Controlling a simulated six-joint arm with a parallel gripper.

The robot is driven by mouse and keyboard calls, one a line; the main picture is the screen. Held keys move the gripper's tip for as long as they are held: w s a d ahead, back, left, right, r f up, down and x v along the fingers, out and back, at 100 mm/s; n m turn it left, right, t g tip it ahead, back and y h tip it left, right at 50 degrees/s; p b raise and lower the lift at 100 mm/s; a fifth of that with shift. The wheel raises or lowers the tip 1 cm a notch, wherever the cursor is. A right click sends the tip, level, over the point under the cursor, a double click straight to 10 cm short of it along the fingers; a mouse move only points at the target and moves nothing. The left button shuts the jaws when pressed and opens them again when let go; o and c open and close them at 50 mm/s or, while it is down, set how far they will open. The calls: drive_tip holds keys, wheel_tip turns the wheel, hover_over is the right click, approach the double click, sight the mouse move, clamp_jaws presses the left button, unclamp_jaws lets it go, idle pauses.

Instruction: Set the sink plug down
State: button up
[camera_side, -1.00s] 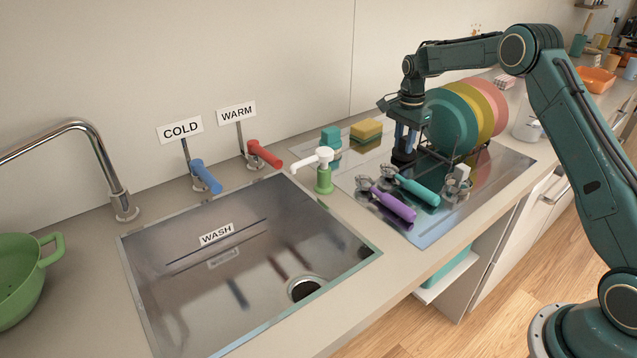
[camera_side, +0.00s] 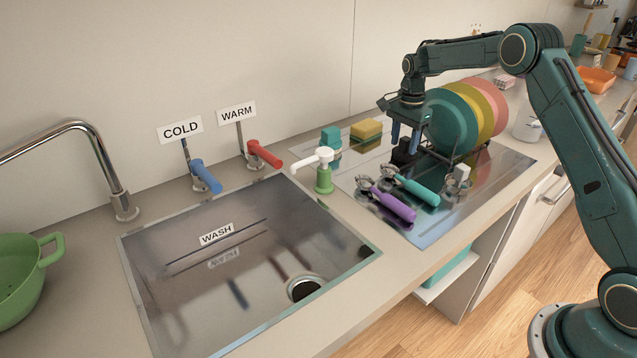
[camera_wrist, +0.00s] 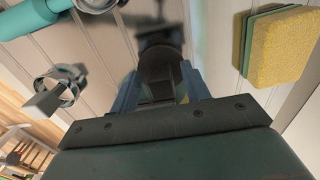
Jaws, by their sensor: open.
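The black sink plug (camera_side: 404,153) stands on the shiny drainboard, just left of the dish rack. My gripper (camera_side: 405,149) points down directly over it, its two blue fingers spread on either side of the plug's upper part. In the wrist view the dark plug (camera_wrist: 158,75) shows between the open fingers (camera_wrist: 158,82), with a visible gap beside it. Its lower part is partly hidden in shadow there.
The dish rack holds several plates (camera_side: 447,121) close on the right. A sponge (camera_side: 366,129) lies behind. Teal (camera_side: 417,192) and purple-handled (camera_side: 391,206) tools lie in front. The drainboard (camera_side: 440,228) has bare room at its front edge. The sink (camera_side: 200,290) lies left.

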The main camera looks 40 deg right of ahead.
sight(404, 139)
wheel_tip(404, 139, up, 12)
idle(0.6)
idle(0.5)
drive_tip(key=s+a+r+n+t, duration=0.1)
drive_tip(key=s+a+r+n, duration=0.4)
drive_tip(key=s+a+r, duration=0.3)
drive_tip(key=s+a+r+n+t, duration=0.2)
drive_tip(key=s+a+r+n, duration=0.25)
drive_tip(key=s, duration=0.45)
drive_tip(key=s+a+f+n+t, duration=0.1)
drive_tip(key=s+a+f+n, duration=0.1)
drive_tip(key=s, duration=0.5)
drive_tip(key=s+a+f+n, duration=0.2)
drive_tip(key=s+n, duration=0.1)
drive_tip(key=s, duration=0.4)
drive_tip(key=s+a+f+n+t, duration=0.1)
drive_tip(key=s+a+f+n, duration=0.1)
drive_tip(key=s, duration=0.5)
drive_tip(key=shift+a+n+t, duration=0.3)
drive_tip(key=shift+a+n, duration=0.3)
drive_tip(key=shift+n, duration=0.15)
